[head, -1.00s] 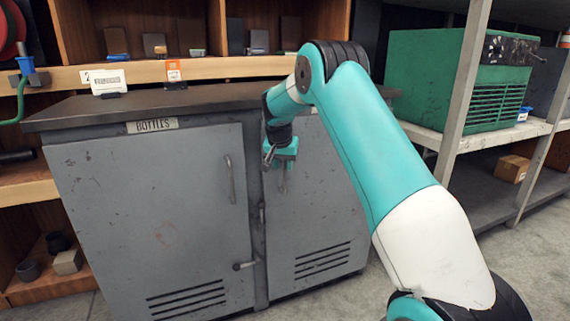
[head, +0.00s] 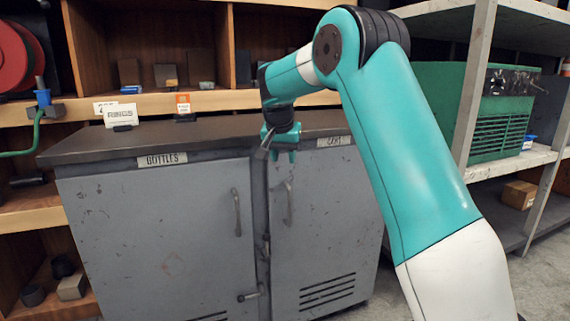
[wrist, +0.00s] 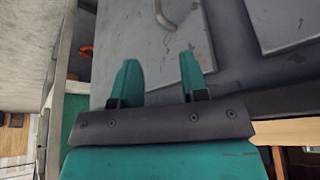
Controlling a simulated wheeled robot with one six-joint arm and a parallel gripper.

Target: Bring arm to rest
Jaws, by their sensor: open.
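My gripper (head: 281,155) hangs at the end of my teal arm, in front of the top edge of a grey two-door cabinet (head: 160,235). In the wrist view its two teal fingers (wrist: 158,78) stand apart with nothing between them. The cabinet doors behind the fingers fill much of that view, with a door handle (wrist: 164,16) beyond the fingertips. The gripper appears apart from the cabinet.
The cabinet's dark top (head: 215,130) is mostly bare, with small label cards (head: 121,114) at its back edge. A shelf rack holding a green louvred machine (head: 503,125) stands at right. Wooden shelves (head: 150,25) rise behind. A red reel (head: 22,58) hangs at left.

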